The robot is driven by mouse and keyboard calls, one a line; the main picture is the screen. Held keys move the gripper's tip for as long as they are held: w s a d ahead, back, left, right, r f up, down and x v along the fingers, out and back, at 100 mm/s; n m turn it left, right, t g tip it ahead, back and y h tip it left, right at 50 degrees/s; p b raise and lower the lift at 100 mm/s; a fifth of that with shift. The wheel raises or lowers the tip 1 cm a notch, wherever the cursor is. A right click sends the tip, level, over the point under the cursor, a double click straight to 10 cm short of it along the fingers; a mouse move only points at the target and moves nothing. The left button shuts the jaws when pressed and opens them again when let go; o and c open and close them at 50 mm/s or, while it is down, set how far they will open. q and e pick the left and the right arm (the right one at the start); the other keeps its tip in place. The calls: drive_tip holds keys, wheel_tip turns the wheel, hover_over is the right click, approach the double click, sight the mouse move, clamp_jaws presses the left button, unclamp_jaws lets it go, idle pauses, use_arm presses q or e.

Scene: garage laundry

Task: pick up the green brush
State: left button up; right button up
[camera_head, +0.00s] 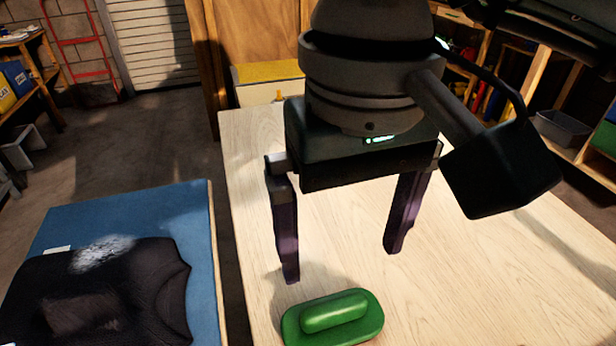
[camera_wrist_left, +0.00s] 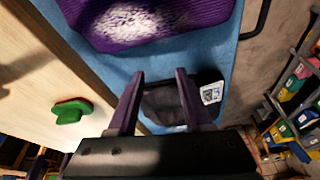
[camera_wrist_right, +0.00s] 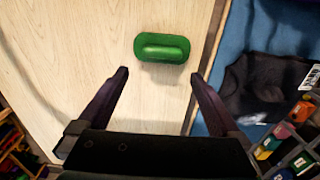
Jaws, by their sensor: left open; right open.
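The green brush (camera_head: 333,317) lies flat on the pale wooden table, its rounded handle upward, near the bottom of the head view. My right gripper (camera_head: 343,266) is open and empty above the table, just beyond the brush in that view. In the right wrist view the brush (camera_wrist_right: 162,48) lies ahead of the fingertips (camera_wrist_right: 160,75), roughly centred between them and not touched. My left gripper (camera_wrist_left: 160,75) is open and empty, over the blue surface with clothing. The brush (camera_wrist_left: 71,111) shows left of it in the left wrist view.
The wooden table (camera_head: 480,290) is otherwise mostly clear. Left of it, across a narrow gap, a blue surface (camera_head: 185,212) bears a dark shirt (camera_head: 140,290) with a whitish patch. A purple cloth (camera_wrist_left: 170,22) with a white patch shows in the left wrist view. Shelves with bins stand around.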

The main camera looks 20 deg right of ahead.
hover_over(335, 305)
wheel_tip(335, 305, down, 4)
drive_tip(key=shift+s+f, duration=0.15)
drive_tip(key=shift+f, duration=0.1)
wheel_tip(335, 305, down, 5)
drive_tip(key=shift+f+p, duration=0.1)
drive_tip(key=shift+p, duration=0.2)
drive_tip(key=shift+c, duration=0.4)
drive_tip(key=c, duration=1)
wheel_tip(335, 305, up, 20)
